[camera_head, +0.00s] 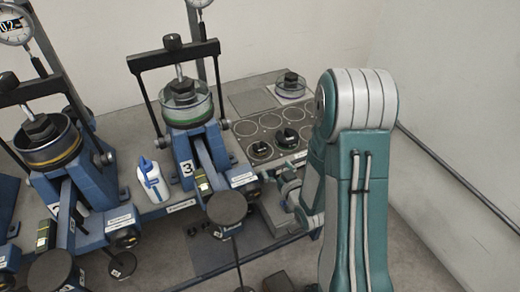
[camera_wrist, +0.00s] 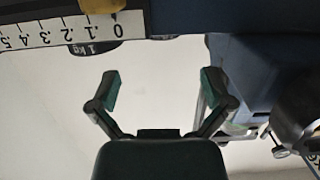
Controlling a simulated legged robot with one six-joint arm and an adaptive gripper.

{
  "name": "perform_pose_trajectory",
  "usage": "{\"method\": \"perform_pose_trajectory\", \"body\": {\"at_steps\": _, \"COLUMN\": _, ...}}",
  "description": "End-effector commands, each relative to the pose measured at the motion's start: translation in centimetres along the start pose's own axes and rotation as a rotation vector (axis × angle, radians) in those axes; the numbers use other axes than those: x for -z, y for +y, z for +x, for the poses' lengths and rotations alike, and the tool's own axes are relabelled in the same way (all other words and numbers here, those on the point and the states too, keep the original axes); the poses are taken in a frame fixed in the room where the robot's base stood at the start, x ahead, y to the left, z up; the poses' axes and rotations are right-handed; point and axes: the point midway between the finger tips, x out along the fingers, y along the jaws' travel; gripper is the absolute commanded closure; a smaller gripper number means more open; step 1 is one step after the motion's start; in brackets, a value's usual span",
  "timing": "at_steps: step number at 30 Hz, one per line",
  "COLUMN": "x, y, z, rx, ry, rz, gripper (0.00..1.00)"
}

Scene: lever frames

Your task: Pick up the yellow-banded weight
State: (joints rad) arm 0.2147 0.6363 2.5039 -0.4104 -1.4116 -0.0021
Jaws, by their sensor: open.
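I cannot clearly pick out a yellow-banded weight. In the head view, a small dark block with a yellowish face (camera_head: 202,184) sits on the lever of frame 3, and a similar one (camera_head: 45,235) is on the frame to its left; whether these are weights is unclear. In the wrist view, a dark piece marked "1 kg" (camera_wrist: 93,47) shows below a white scale strip (camera_wrist: 70,30), beyond the left fingertip. My gripper (camera_wrist: 162,90) is open, with nothing between its fingers. In the head view my arm hides much of the area around the gripper.
A round black plate (camera_head: 227,208) stands in front. A wall is at right.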

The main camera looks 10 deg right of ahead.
Motion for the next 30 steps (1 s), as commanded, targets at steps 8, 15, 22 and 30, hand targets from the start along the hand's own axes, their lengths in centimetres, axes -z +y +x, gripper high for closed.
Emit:
{"method": "perform_pose_trajectory", "body": {"at_steps": 8, "x": 0.0, "y": -0.1, "z": 3.6, "rx": 0.004, "ry": 0.01, "rz": 0.001, "gripper": 0.0}}
{"method": "perform_pose_trajectory", "body": {"at_steps": 15, "x": 0.1, "y": -0.1, "z": 5.9, "rx": 0.002, "ry": 0.01, "rz": 0.002, "gripper": 0.0}}
{"method": "perform_pose_trajectory", "body": {"at_steps": 22, "x": 0.5, "y": -0.6, "z": 9.2, "rx": 0.003, "ry": 0.009, "rz": 0.001, "gripper": 0.0}}
{"method": "perform_pose_trajectory", "body": {"at_steps": 30, "x": 0.5, "y": -0.5, "z": 10.8, "rx": 0.0, "ry": 0.008, "rz": 0.003, "gripper": 0.0}}
